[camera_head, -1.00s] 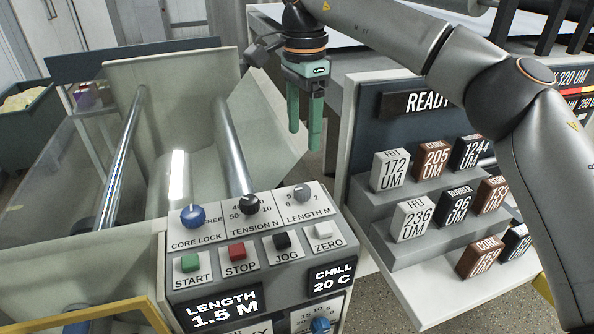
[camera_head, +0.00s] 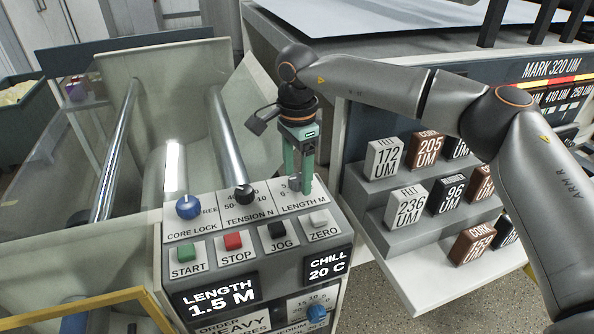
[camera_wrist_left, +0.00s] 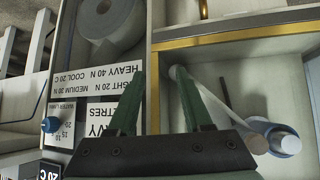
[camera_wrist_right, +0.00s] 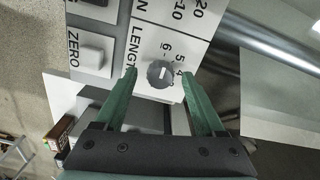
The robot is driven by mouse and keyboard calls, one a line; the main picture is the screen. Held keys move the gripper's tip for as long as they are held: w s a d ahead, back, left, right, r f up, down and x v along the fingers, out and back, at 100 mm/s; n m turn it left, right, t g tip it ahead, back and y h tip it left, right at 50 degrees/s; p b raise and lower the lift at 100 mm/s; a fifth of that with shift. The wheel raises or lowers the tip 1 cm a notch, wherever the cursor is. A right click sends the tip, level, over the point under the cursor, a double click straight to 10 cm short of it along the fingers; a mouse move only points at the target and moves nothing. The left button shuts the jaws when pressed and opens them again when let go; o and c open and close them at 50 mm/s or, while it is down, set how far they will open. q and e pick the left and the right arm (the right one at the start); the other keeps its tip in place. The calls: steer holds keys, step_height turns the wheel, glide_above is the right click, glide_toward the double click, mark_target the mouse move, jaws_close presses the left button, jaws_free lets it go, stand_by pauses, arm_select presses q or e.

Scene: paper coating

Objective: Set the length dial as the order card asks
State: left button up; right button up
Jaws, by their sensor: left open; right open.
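The grey length dial (camera_head: 294,183) sits at the top right of the control panel, partly hidden by my right gripper (camera_head: 299,188). In the right wrist view the dial (camera_wrist_right: 161,74) shows between the open fingertips, with a gap on each side. The length display (camera_head: 218,296) reads 1.5 M. The order card (camera_head: 236,326) is cut off at the bottom of the head view, with HEAVY legible. It also shows upside down in the left wrist view (camera_wrist_left: 110,145), partly covered by my left gripper (camera_wrist_left: 156,72). That gripper is open and empty.
The tension knob (camera_head: 243,193) and core lock knob (camera_head: 189,206) stand left of the dial. The zero button (camera_head: 319,218) and jog button (camera_head: 277,230) lie just below it. Labelled blocks stand on a stepped rack (camera_head: 375,215) at right.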

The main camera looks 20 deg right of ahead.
jaws_close()
stand_by(0.5)
steer(key=m, duration=0.8)
steer(key=shift+m, duration=0.3)
steer(key=m, duration=0.9)
stand_by(0.5)
